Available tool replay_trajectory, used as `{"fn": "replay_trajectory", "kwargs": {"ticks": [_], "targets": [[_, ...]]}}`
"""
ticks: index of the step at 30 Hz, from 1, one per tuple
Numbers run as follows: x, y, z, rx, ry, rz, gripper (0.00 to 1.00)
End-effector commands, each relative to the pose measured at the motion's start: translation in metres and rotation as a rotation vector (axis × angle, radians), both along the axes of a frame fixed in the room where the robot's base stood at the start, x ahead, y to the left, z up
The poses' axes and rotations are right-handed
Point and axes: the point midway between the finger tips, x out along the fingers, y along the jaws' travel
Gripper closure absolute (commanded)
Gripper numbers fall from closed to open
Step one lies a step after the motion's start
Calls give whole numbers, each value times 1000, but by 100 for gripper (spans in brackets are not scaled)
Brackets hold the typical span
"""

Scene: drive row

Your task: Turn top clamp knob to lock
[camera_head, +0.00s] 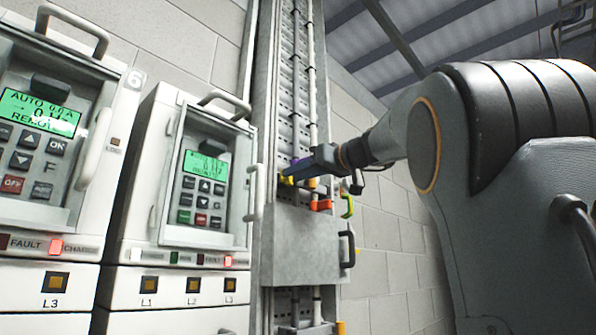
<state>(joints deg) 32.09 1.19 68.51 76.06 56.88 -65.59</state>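A grey vertical cable channel (263,110) runs up the wall in the middle of the view, with cables (312,80) inside it. My gripper (292,171) is at the channel, just above the grey metal cover. A small yellow part (287,180) shows at the gripper's tip; it may be a clamp knob. I cannot tell whether the fingers touch it or close on it.
The metal cover (300,250) has a black handle (347,249) on its right. A green-yellow hook-shaped part (347,204) is beside it. Two white drive cabinets (120,225) with lit displays and projecting handles (257,192) stand left. The block wall (385,240) is behind.

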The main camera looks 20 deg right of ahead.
Motion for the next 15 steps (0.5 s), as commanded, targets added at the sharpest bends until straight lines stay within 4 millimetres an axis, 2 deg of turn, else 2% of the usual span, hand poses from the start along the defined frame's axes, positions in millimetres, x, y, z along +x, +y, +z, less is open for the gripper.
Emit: {"fn": "replay_trajectory", "kwargs": {"ticks": [6, 11, 15], "targets": [[0, 0, -1, 1, 0, 0, 73], [0, 0, -1, 1, 0, 0, 100], [0, 0, 0, 1, 0, 0, 100]]}}
